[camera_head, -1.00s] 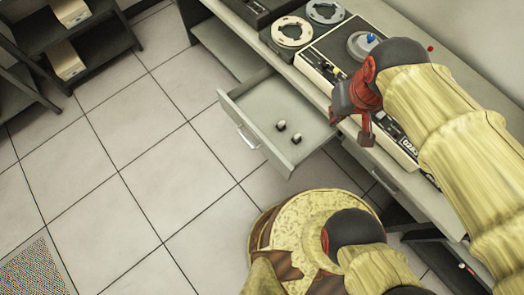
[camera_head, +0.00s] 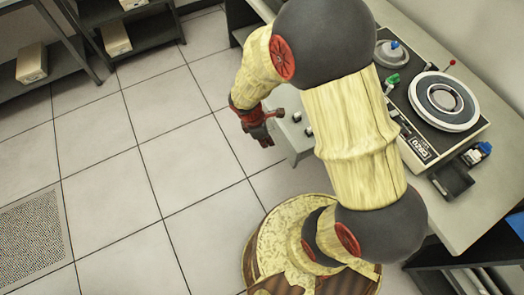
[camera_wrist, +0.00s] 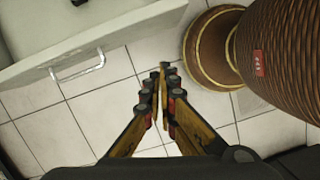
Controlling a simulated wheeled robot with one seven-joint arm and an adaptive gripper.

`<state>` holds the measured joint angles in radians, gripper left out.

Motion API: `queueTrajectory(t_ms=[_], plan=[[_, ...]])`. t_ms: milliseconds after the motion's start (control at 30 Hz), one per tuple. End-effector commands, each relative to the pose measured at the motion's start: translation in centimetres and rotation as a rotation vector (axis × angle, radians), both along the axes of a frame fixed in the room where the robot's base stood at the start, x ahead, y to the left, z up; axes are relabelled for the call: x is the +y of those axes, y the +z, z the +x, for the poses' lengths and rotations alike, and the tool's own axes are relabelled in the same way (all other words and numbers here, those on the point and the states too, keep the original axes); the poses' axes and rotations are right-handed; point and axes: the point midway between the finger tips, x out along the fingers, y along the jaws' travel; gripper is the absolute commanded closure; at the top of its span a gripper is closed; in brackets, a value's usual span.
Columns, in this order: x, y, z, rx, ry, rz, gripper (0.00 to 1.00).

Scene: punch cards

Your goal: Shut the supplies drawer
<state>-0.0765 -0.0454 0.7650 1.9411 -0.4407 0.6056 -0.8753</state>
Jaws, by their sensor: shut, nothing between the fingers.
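The supplies drawer (camera_head: 297,150) is pulled open under the counter in the head view. My gripper (camera_head: 266,142) is on the outer side of the drawer front, over the floor. In the wrist view its fingers (camera_wrist: 163,70) are together and empty, right of the handle and apart from it.
The counter (camera_head: 470,205) carries a tape machine (camera_head: 420,150) with a reel, and a blue-topped item (camera_head: 482,150) at its right. Shelves with boxes (camera_head: 117,38) stand at the upper left. The tiled floor (camera_head: 130,180) left of the drawer is clear.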

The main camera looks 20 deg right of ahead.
Motion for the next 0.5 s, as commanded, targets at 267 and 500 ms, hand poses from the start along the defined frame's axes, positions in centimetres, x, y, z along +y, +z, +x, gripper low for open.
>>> queueTrajectory(t_ms=[267, 500], plan=[[0.1, 0.3, 2.2, -0.007, 0.234, 0.011, 1.0], [-0.1, -0.9, 2.2, 0.005, 0.276, 0.013, 1.0]])
